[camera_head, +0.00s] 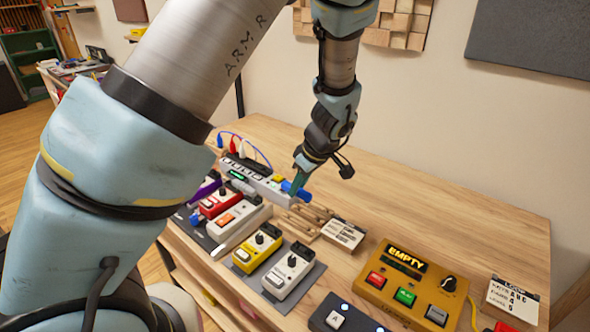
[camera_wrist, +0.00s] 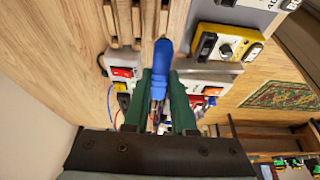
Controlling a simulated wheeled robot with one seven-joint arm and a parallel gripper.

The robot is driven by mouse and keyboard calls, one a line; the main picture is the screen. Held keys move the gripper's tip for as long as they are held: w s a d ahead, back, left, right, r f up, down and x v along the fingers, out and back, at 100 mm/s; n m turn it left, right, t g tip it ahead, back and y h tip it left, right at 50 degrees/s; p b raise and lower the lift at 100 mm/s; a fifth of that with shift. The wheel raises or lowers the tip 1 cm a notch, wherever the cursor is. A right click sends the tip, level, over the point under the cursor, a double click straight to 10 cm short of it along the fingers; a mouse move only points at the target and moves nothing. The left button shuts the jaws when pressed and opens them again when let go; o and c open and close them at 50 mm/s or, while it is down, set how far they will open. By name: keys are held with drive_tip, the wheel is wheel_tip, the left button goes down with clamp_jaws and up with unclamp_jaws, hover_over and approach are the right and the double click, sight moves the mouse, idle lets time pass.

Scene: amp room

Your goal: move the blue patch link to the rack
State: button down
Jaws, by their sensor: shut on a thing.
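The blue patch link (camera_head: 289,187) is between the green fingers of my gripper (camera_head: 299,179), by the right end of the white power strip. In the wrist view the blue patch link (camera_wrist: 162,56) sticks out past the fingertips of my gripper (camera_wrist: 161,85), which is shut on it. The rack (camera_head: 306,222), a set of pale wooden slats on the table, lies just in front and to the right of the link. The rack (camera_wrist: 136,22) also shows at the top of the wrist view. Whether the link touches anything below is hard to tell.
Red (camera_head: 221,203), yellow (camera_head: 257,247) and white (camera_head: 288,270) pedals stand in front. A small card (camera_head: 343,234) stands right of the rack, and a yellow looper box (camera_head: 404,287) further right. The table behind is clear.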

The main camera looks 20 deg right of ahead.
drive_tip(key=shift+s+d+f, duration=0.2)
drive_tip(key=shift+s+f, duration=0.05)
drive_tip(key=shift+s, duration=0.05)
drive_tip(key=b, duration=0.3)
hover_over(296, 221)
drive_tip(key=s, duration=0.1)
drive_tip(key=shift+s+d+f, duration=0.1)
drive_tip(key=shift+d+f, duration=0.1)
drive_tip(key=shift+f, duration=1.05)
drive_tip(key=shift+d+f, duration=0.15)
drive_tip(key=shift+f, duration=1.05)
drive_tip(key=shift+f+b, duration=0.85)
drive_tip(key=shift+f, duration=0.05)
drive_tip(key=shift+f+b, duration=1)
drive_tip(key=shift+b, duration=0.45)
drive_tip(key=c, duration=0.7)
unclamp_jaws()
drive_tip(key=shift+o, duration=0.5)
drive_tip(key=o, duration=0.3)
drive_tip(key=shift+o, duration=0.2)
